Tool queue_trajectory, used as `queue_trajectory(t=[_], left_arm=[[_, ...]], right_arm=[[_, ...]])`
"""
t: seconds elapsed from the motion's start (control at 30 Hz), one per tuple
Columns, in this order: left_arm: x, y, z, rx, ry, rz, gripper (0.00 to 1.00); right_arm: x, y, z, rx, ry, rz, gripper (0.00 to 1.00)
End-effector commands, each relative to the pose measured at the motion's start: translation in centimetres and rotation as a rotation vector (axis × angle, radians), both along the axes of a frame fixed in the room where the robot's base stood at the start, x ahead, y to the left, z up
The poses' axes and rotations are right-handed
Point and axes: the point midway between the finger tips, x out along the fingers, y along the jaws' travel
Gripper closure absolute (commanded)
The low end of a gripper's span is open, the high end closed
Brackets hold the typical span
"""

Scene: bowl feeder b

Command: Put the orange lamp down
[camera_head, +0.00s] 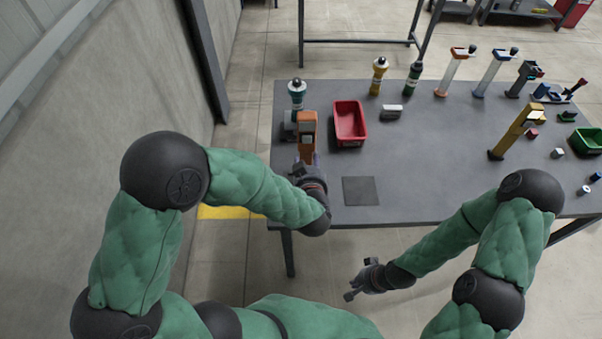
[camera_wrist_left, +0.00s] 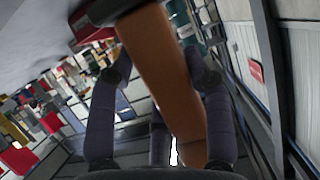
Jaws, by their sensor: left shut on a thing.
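The orange lamp (camera_head: 307,125) is at the left end of the dark table (camera_head: 430,170), left of the red bin. My left gripper (camera_head: 307,163) is shut on it from the near side. In the left wrist view the orange lamp (camera_wrist_left: 165,75) runs between the two dark fingers of my left gripper (camera_wrist_left: 158,85). I cannot tell whether its base touches the table. My right gripper (camera_head: 360,284) hangs in front of the table's near edge, away from the objects; its fingers are too small to judge.
A dark square mat (camera_head: 361,190) lies bare near the front edge. Several tools and a green bin (camera_head: 588,140) occupy the right side.

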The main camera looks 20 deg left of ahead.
Motion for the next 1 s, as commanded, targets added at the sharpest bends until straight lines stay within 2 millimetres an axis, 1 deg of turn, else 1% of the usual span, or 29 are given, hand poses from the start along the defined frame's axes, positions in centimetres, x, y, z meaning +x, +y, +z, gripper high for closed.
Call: queue_trajectory(t=[0.03,0.1,0.2,0.43,0.47,0.6,0.67,1.0], left_arm=[[0.4,0.7,-1.2,-0.001,-0.001,0.006,0.93],[0.9,1.3,-2.0,-0.001,-0.002,0.005,0.93],[1.3,1.9,-2.8,0.000,-0.003,0.003,0.93],[1.8,2.6,-3.7,-0.001,-0.003,0.002,0.93],[1.9,2.8,-4.0,-0.001,-0.003,0.003,0.93],[1.8,2.6,-6.2,-0.001,-0.001,0.000,0.93],[1.8,2.6,-6.7,0.000,-0.002,0.000,0.93],[1.8,2.6,-6.7,-0.001,-0.004,0.001,0.93]], right_arm=[[0.0,0.0,-0.9,0.000,0.000,0.000,1.00],[0.0,0.0,-1.3,0.000,0.001,0.000,1.00],[0.0,0.0,-1.7,0.000,0.001,0.000,1.00],[0.0,0.0,-2.1,0.000,0.000,0.000,1.00],[0.0,0.0,-2.3,0.000,0.000,0.000,1.00],[0.0,0.0,-3.6,0.000,0.000,0.000,1.00],[0.0,0.0,-3.9,0.000,0.001,0.000,1.00],[0.0,0.0,-3.9,0.000,0.000,0.000,1.00]])
